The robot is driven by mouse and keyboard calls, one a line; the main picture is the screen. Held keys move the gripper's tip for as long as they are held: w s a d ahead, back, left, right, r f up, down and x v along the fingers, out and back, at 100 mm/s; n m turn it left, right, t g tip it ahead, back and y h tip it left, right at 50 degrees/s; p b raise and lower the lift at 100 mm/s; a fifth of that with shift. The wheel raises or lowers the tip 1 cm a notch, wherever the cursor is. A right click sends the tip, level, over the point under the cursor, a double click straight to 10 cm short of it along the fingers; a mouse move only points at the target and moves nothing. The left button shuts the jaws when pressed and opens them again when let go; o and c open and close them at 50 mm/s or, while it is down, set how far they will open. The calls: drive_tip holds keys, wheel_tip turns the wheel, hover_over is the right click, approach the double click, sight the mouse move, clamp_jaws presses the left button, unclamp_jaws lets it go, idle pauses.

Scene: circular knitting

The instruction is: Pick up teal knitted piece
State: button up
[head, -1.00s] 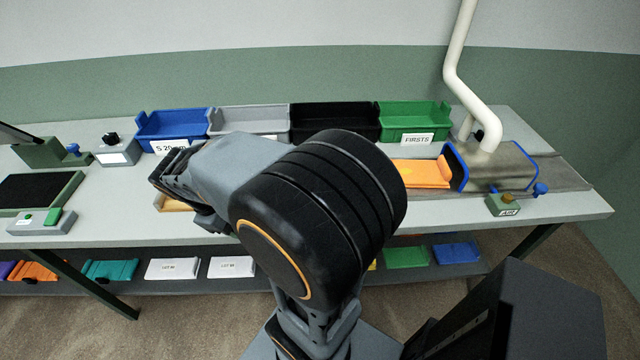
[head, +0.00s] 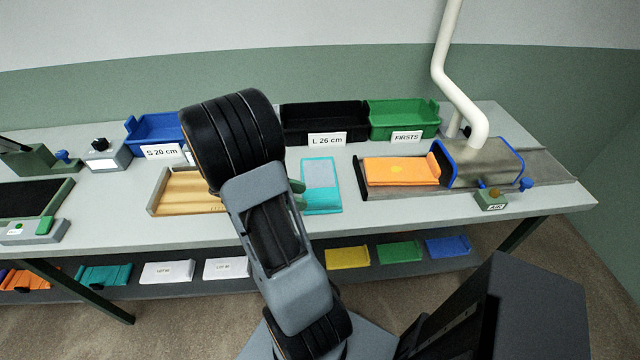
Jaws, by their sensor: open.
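A folded teal piece (head: 104,274) also lies on the lower shelf at the left.
A wooden tray (head: 157,206) lies left of my arm. An orange piece (head: 400,171) lies before the blue-rimmed machine (head: 484,162). Blue, black (head: 322,118) and green (head: 403,120) bins line the back. Coloured pieces and white packs lie on the lower shelf.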

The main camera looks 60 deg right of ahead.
sight(320, 199)
drive_tip(key=shift+p+x, duration=0.4)
drive_tip(key=shift+x, duration=2.75)
drive_tip(key=shift+w+d, duration=0.1)
drive_tip(key=shift+w, duration=0.05)
clamp_jaws()
